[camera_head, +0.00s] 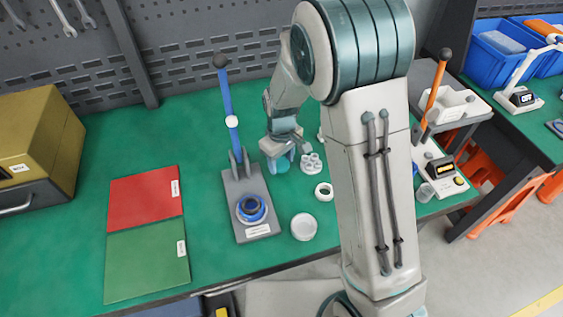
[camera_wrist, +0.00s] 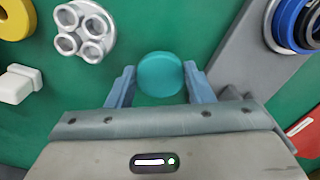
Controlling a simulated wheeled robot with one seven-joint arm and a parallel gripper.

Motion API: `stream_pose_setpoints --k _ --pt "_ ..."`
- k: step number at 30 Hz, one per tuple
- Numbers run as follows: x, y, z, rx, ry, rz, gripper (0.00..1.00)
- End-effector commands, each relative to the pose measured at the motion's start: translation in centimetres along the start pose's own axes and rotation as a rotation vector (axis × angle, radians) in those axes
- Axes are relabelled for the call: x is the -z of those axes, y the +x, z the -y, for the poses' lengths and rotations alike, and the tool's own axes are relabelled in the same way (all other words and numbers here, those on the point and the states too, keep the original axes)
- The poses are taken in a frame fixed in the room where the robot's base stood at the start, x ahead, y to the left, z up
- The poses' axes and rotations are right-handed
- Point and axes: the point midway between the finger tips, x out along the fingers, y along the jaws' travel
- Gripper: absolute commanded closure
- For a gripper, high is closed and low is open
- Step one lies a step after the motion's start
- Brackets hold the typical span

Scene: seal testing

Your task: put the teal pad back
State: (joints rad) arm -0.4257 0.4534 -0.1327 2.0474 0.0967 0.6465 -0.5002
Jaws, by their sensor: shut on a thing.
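The teal pad (camera_wrist: 160,75) is a small round disc between the two blue fingers of my gripper (camera_wrist: 155,88) in the wrist view. My gripper is shut on the pad. In the head view my gripper (camera_head: 288,158) is low over the green bench, just right of the lever press, and the teal pad (camera_head: 282,167) shows partly beneath it. I cannot tell whether the pad touches the bench. A grey-white holder with several round cups (camera_wrist: 82,32) is up and left of the pad in the wrist view, and it also shows in the head view (camera_head: 311,163).
The lever press (camera_head: 240,190) with blue handle and blue ring stands left of my gripper. A white round dish (camera_head: 304,227) and a white ring (camera_head: 324,192) lie nearer. Red (camera_head: 146,198) and green (camera_head: 147,262) mats lie left. A scale-like device (camera_head: 436,171) stands right.

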Motion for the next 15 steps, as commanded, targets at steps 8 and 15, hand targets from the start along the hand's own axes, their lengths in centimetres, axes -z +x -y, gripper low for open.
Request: stream_pose_setpoints --k 8,15 --pt "0.0 1.5 0.0 0.000 0.000 -0.001 0.79" --pt "0.0 2.0 0.0 0.000 0.000 0.000 0.79"
